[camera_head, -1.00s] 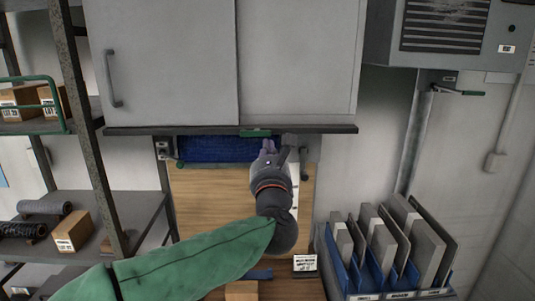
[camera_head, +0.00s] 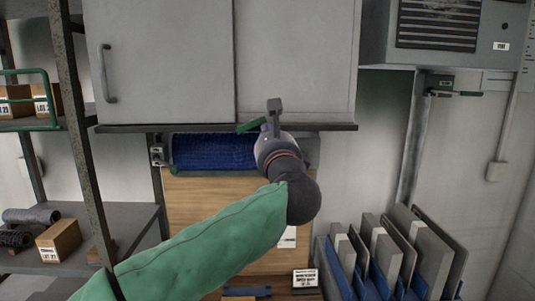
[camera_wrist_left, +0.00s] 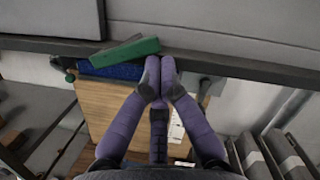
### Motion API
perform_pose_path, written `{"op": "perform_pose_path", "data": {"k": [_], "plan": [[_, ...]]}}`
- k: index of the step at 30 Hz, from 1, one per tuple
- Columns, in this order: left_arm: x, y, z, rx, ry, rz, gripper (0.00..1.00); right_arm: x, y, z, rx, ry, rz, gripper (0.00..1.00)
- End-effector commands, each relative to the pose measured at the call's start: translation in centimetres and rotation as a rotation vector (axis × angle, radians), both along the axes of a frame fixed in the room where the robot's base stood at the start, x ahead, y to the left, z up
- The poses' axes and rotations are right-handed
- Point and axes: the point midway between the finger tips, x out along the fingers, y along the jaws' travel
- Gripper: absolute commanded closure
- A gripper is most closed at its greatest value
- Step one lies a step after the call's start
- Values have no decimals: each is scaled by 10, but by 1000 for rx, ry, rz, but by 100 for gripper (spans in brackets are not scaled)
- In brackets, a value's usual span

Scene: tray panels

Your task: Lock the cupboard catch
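The green cupboard catch (camera_head: 250,126) is a short bar at the lower front edge of the grey cupboard (camera_head: 297,60). It sits tilted, its right end higher than its left in the head view. In the left wrist view the catch (camera_wrist_left: 126,52) lies across the edge, just beyond my fingertips. My left gripper (camera_head: 268,126) is at the right end of the catch. In the wrist view its purple fingers (camera_wrist_left: 159,76) are brought together, with their tips at or touching that end. I cannot tell whether they pinch it. My right gripper is not in view.
A blue roll (camera_head: 213,151) hangs under the cupboard, above a wooden board (camera_head: 205,195). A rack with boxes (camera_head: 60,240) stands at the left. Upright grey panels (camera_head: 432,255) stand in a blue holder at the lower right. A grey wall unit (camera_head: 448,35) is at the upper right.

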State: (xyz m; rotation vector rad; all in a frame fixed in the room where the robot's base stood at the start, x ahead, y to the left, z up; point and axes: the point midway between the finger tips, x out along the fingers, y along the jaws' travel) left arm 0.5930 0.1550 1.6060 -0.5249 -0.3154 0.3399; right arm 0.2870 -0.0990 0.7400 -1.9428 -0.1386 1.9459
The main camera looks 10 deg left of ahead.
Motion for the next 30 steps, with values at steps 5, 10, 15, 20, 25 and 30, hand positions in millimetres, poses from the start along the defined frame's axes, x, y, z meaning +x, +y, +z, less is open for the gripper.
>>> {"op": "perform_pose_path", "data": {"k": [5,10,15,20,25,30], "plan": [[0,0,8,-149,-45,-1,100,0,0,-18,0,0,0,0],[-1,2,18,-279,-82,-1,100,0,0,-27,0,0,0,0],[-2,6,27,-409,-119,1,100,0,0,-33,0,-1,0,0],[-3,10,36,-534,-156,0,100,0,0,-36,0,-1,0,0],[-4,14,43,-662,-192,0,100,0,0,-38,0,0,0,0],[-6,19,49,-776,-225,1,100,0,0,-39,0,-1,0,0]]}}
